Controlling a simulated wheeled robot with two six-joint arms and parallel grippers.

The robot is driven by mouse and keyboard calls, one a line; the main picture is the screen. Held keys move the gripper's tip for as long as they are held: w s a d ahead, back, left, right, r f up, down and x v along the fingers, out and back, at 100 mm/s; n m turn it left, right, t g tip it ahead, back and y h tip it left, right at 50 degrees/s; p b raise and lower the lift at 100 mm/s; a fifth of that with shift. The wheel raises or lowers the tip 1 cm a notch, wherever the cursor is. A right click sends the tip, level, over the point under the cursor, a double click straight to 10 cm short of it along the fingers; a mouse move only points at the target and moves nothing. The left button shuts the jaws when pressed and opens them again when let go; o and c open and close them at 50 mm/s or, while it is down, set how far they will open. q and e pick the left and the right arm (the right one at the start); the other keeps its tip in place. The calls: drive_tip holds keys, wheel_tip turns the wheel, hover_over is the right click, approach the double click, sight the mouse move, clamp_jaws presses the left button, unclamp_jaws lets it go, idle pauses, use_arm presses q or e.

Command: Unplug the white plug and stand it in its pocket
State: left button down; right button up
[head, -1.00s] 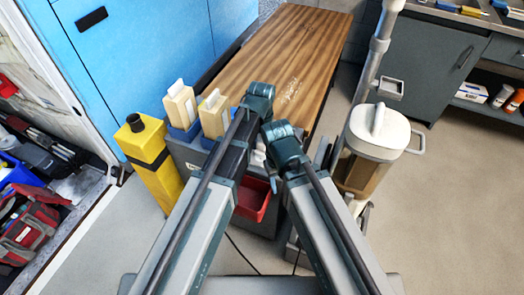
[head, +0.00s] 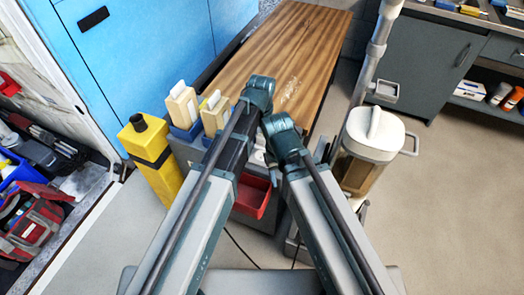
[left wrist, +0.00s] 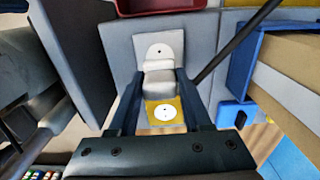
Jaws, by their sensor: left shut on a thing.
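In the left wrist view, my left gripper (left wrist: 159,80) has its two dark fingers on either side of a pale grey-white block, which I take to be the white plug (left wrist: 159,77). It is shut on it. The block sits against a white plate (left wrist: 160,42) with a small dark dot. A yellow patch with a white disc (left wrist: 166,112) shows between the fingers, nearer the wrist. In the head view, my arms cover the left fingers and the plug; a small white part (head: 259,156) shows between the arms. The right gripper's fingers are hidden, and I cannot make out a pocket.
A red bin (head: 251,197) hangs on the grey cart front. Blue holders with cream boxes (head: 183,105) and a yellow container (head: 151,165) stand left. A white-lidded container (head: 373,135) stands right. A wooden bench (head: 290,55) lies behind.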

sight(262, 135)
use_arm(q)
wheel_tip(262, 135, up, 3)
drive_tip(key=p, duration=0.3)
idle(0.4)
idle(0.4)
